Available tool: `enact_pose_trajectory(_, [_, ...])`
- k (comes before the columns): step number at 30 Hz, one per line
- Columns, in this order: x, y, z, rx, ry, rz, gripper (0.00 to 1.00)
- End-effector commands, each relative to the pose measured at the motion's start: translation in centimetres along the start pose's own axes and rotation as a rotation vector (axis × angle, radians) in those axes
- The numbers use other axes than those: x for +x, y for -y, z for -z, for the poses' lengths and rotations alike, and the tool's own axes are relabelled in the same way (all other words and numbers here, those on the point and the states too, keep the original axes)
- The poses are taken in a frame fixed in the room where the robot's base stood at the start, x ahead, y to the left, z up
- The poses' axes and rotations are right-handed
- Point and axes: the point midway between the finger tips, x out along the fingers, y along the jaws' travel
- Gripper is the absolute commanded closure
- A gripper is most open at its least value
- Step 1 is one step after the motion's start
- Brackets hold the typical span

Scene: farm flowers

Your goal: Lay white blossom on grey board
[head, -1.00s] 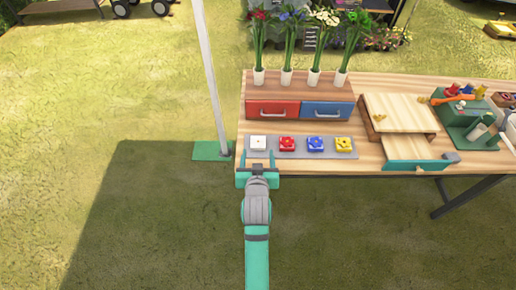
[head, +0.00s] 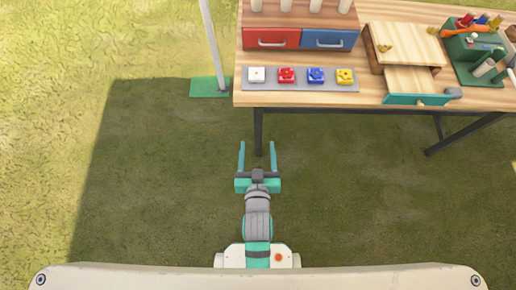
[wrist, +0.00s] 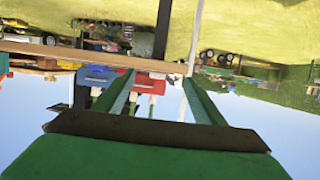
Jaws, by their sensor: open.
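My gripper (head: 257,147) is open and empty, in front of the table and apart from the blossoms. In the wrist view its two green fingers (wrist: 156,82) are spread with nothing between them; that view is upside down and I cannot make out the white blossom there.
A red drawer (head: 271,39) and a blue drawer (head: 330,39) stand behind the board, with white vases above. To the right are a wooden box with a sloping lid (head: 404,45), an open teal-fronted drawer (head: 417,100) and a green tool holder (head: 473,46). A pole (head: 211,45) stands left.

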Motion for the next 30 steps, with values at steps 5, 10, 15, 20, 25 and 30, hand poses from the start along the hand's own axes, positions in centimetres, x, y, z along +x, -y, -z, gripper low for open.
enact_pose_trajectory(5, [-6.1,-0.1,-2.1,0.001,-0.015,-0.001,0.36])
enact_pose_trajectory(10, [-11.8,-0.1,-2.6,0.002,-0.040,-0.003,0.36])
enact_pose_trajectory(15, [-16.5,-0.1,-2.3,0.002,-0.063,-0.006,0.36])
enact_pose_trajectory(20, [-19.1,-0.1,-1.7,0.003,-0.079,-0.007,0.36])
enact_pose_trajectory(25, [-19.8,-0.1,-1.4,0.003,-0.086,-0.008,0.36])
enact_pose_trajectory(30, [-19.8,-0.1,-1.4,0.003,-0.086,-0.008,0.36])
